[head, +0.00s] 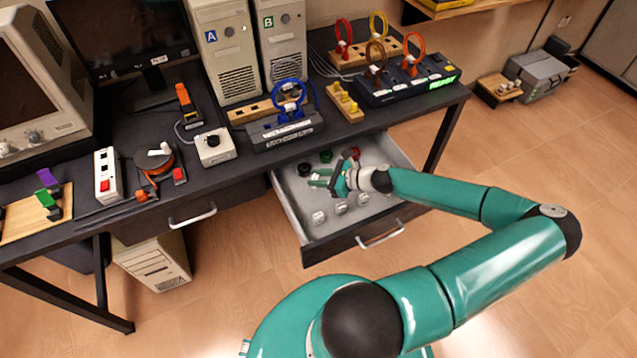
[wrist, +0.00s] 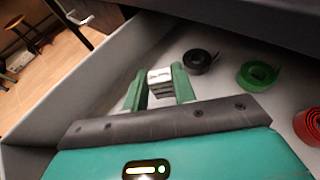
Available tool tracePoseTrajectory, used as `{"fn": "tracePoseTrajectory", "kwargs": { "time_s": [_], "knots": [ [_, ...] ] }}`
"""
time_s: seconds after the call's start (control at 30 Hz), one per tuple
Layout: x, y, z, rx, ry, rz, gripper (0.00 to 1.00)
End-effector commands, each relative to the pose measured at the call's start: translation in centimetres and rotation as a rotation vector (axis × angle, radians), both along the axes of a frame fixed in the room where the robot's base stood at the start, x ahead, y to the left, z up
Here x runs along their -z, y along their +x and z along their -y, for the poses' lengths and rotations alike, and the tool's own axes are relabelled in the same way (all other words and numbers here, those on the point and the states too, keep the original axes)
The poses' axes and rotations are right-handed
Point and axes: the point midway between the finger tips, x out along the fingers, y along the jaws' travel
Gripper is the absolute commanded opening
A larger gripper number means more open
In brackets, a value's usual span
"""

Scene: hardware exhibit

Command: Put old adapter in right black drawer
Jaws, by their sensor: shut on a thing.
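The right black drawer (head: 330,251) is pulled open under the desk; its pale grey inside wall also shows in the wrist view (wrist: 75,95). My gripper (head: 320,180) is inside the drawer's outline. In the wrist view, its two green fingers (wrist: 159,88) are shut on a small pale grey block (wrist: 160,77), which looks like the old adapter. The block is hard to make out in the head view. Whether it touches the drawer floor I cannot tell.
The left drawer (head: 190,208) is closed. The desktop is crowded with devices.

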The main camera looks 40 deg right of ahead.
Motion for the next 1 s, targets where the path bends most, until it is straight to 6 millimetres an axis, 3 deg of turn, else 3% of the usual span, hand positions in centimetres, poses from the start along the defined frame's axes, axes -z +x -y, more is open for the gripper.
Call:
{"fn": "tracePoseTrajectory", "kwargs": {
  "time_s": [0.2, 0.57, 0.6, 0.67, 1.0],
  "knots": [
    [2.5, 0.0, -0.2, 0.001, 0.003, 0.001, 0.04],
    [2.9, 0.0, -0.1, 0.001, 0.0, 0.0, 0.04],
    [2.9, 0.0, -0.1, 0.001, 0.0, 0.0, 0.34],
    [2.9, 0.0, -0.1, 0.001, 0.0, 0.0, 0.46],
    [2.7, 0.0, -0.1, 0.001, 0.0, 0.0, 0.48]
  ]
}}
